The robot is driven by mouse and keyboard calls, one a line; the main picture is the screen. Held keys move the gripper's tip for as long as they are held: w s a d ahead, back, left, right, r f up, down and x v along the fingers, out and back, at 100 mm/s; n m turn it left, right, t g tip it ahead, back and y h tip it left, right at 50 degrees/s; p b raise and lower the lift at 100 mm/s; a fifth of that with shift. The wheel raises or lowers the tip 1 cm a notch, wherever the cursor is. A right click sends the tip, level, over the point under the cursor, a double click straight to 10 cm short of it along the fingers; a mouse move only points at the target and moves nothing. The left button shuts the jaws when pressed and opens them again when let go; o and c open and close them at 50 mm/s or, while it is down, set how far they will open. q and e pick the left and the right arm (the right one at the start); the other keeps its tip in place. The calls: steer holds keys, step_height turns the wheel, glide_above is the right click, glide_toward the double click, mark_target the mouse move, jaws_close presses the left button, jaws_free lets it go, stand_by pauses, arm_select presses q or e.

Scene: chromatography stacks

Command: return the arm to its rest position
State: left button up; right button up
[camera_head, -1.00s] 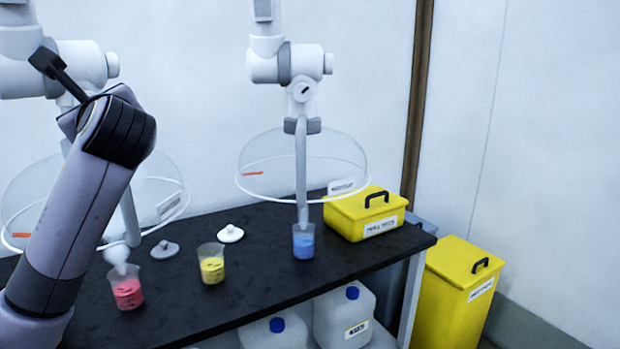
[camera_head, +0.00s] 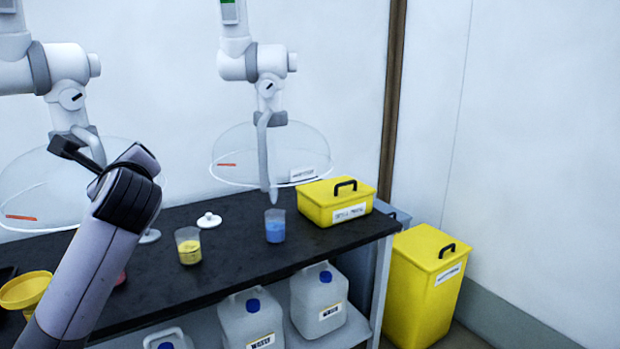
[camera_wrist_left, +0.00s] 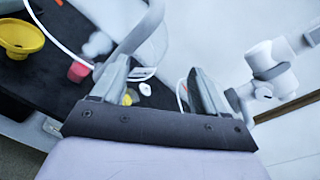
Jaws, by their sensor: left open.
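My left arm (camera_head: 92,262) reaches up from the lower left in the head view, in front of the bench's left part. A dark end piece shows at its top, but the jaws cannot be made out there. In the left wrist view my left gripper (camera_wrist_left: 158,80) is open, with its two fingers apart and nothing held between them. The bench and a white extraction arm lie beyond the fingers in that view. My right gripper is in neither view.
The black bench (camera_head: 225,248) holds a yellow beaker (camera_head: 188,250), a blue beaker (camera_head: 275,230), a white lid (camera_head: 209,220) and a yellow box (camera_head: 320,207). A yellow funnel (camera_head: 22,290) is left. Clear extraction hoods (camera_head: 235,155) hang above. A yellow bin (camera_head: 415,300) stands right.

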arm_select(q)
steer(key=s+d+f+n+h+p, duration=0.1)
steer(key=s+d+f+n+h, duration=0.15)
steer(key=f, duration=0.75)
steer(key=s+d+f+n+g+h, duration=0.1)
steer(key=s+d+f+n+h, duration=0.15)
steer(key=f, duration=0.65)
steer(key=s+d+f+n+h+p, duration=0.1)
steer(key=s+d+f+h, duration=0.15)
steer(key=f, duration=0.75)
steer(key=s+d+f+n+g+h+p, duration=0.1)
steer(key=s+d+f+n+h, duration=0.1)
steer(key=s+f+n, duration=0.5)
steer(key=s+d+f+n+g+h, duration=0.1)
steer(key=s+f+n, duration=0.6)
steer(key=s, duration=1)
steer(key=shift+d+f+g+h+p, duration=0.4)
steer(key=shift+f+h, duration=0.15)
steer(key=shift+f, duration=0.4)
steer(key=shift+o, duration=0.2)
steer(key=shift+w, duration=0.1)
